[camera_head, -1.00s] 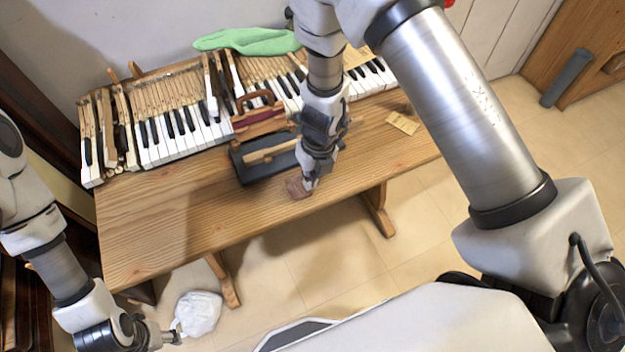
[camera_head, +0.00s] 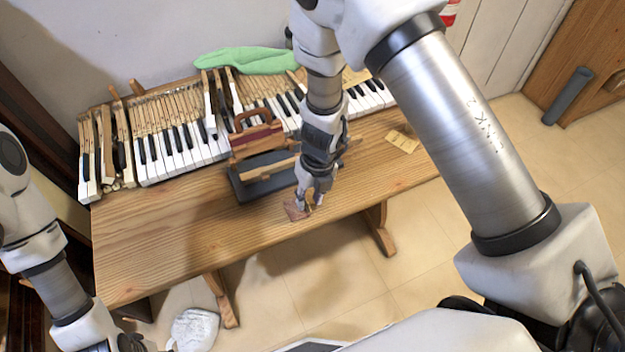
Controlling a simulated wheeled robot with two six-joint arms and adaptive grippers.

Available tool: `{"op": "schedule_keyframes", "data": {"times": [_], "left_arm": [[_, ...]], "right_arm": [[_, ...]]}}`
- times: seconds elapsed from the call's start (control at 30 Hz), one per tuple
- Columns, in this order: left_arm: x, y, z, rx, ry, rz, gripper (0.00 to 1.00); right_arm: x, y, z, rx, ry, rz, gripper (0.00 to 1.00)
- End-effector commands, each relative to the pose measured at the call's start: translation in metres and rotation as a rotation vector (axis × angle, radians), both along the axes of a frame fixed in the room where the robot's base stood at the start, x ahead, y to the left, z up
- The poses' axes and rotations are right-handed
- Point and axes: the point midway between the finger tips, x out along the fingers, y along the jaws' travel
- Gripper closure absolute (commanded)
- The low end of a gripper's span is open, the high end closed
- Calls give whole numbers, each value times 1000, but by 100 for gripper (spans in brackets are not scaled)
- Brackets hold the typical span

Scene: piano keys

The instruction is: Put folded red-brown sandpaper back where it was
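The folded red-brown sandpaper (camera_head: 295,210) is at the front part of the wooden table (camera_head: 160,245), near its front edge. My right gripper (camera_head: 311,204) points down at the sandpaper's right side, its fingertips touching or overlapping it in the picture. Brown shows between the fingers, but they are too small to tell whether they are closed on it. I also cannot tell whether the sandpaper rests on the wood or is slightly raised. My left arm hangs low at the left, and its gripper is mostly cut off by the bottom edge.
A dark tray (camera_head: 252,188) and a brown wooden caddy with a handle (camera_head: 258,136) stand behind the sandpaper. Piano keys (camera_head: 185,152) and a green cloth (camera_head: 250,61) lie at the back. A yellowish piece (camera_head: 403,141) lies right. A white bag (camera_head: 194,328) is below. The table's left front is clear.

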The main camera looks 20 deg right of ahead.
Motion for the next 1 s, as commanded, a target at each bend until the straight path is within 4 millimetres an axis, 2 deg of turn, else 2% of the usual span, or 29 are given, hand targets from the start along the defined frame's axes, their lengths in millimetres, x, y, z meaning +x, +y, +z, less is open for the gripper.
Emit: {"op": "schedule_keyframes", "data": {"times": [0.03,0.1,0.3,0.4,0.57,0.67,0.77,0.87,0.97,1.0], "left_arm": [[0,0,8,0,0,0,46],[0,0,16,0,0,0,46],[0,0,32,0,0,0,46],[0,0,35,0,0,0,46],[0,0,36,0,0,0,46],[0,0,36,0,0,0,46],[0,0,36,0,0,0,46],[0,0,35,0,0,0,46],[0,0,36,0,0,0,46],[0,0,36,0,0,0,46]], "right_arm": [[1,-1,16,1,-3,0,69],[1,-4,34,1,-4,1,69],[2,-11,85,0,-4,0,69],[2,-13,99,1,-2,1,69],[1,-15,107,0,-1,0,69],[0,-16,106,-2,0,7,69],[-9,-24,92,-28,0,120,69],[-31,-46,61,-85,3,444,69],[-66,-72,21,-131,12,956,69],[-81,-81,6,-134,15,1189,69]]}}
